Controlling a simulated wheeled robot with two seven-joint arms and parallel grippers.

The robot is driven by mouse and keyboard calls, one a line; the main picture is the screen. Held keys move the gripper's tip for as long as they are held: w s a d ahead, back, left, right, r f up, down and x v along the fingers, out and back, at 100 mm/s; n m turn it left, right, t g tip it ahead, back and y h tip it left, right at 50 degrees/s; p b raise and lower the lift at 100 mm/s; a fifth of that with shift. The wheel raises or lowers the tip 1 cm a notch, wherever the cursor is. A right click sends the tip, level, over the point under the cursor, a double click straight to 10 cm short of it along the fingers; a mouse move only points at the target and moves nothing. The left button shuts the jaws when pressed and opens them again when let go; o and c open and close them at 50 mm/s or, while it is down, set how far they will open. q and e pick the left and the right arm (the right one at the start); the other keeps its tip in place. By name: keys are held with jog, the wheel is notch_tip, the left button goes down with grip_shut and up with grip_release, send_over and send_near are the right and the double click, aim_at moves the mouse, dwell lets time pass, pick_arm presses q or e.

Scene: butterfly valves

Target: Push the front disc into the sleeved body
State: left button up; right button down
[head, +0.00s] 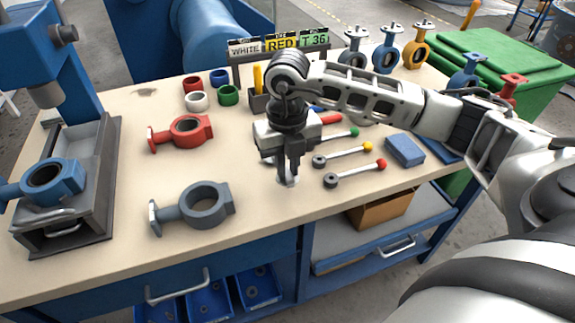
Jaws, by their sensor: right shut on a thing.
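My right gripper (289,178) points down at the middle of the bench, right of the grey valve body. It is shut on a small pale disc (288,183), mostly hidden by the fingers, close to the bench top. A blue valve body (66,184) with a dark lining in its bore sits on the press fixture at the far left; it looks like the sleeved body. A grey valve body (227,200) and a red valve body (203,130) lie on the bench, with open bores. My left gripper is not in view.
Levers with green, yellow and red knobs (382,164) and a blue block (404,150) lie right of the gripper. Coloured rings (228,95) and a label rack (279,47) stand behind. The blue press (40,60) rises at left. The bench's front middle is clear.

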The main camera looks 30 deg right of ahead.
jog(key=shift+r, duration=0.5)
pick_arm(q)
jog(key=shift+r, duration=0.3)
